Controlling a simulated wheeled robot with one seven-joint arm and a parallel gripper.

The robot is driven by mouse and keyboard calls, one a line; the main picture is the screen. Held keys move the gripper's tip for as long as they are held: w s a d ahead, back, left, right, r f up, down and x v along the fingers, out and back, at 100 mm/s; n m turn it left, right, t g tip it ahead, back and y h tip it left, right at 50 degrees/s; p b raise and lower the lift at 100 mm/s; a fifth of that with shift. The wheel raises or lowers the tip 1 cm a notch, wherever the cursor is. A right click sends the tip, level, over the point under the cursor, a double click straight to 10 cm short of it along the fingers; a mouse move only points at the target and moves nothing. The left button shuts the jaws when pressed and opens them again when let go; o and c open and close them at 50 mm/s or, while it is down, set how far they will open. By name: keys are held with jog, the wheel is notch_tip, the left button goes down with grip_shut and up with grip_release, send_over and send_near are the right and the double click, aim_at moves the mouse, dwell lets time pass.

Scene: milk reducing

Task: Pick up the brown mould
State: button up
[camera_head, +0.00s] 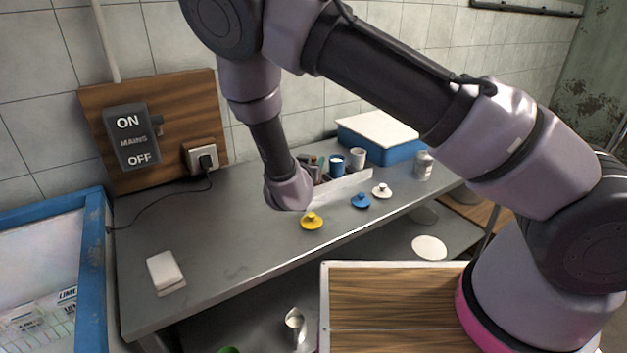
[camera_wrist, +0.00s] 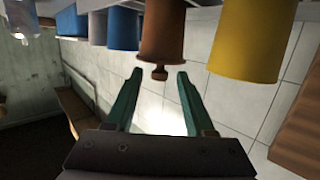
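The brown mould (camera_wrist: 163,35) shows in the wrist view at the top centre, with a small knob at its near end. A yellow mould (camera_wrist: 252,40) is to its right and a blue one (camera_wrist: 121,28) to its left. My gripper (camera_wrist: 159,74) is open, its two green fingers pointing towards the brown mould. The knob appears between the fingertips in the picture; I cannot tell how far apart in depth they are. Nothing is held. In the head view my wrist hides the fingers, and I cannot make out the brown mould there.
On the grey counter (camera_head: 225,245), a tray (camera_head: 340,187) holds a blue cup (camera_head: 337,167) and a white cup (camera_head: 358,158). Yellow (camera_head: 311,221), blue (camera_head: 361,201) and white (camera_head: 382,190) lids lie in front. A blue box (camera_head: 385,148) stands behind. The counter's left-middle is mostly clear.

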grip_shut()
dwell(1.2)
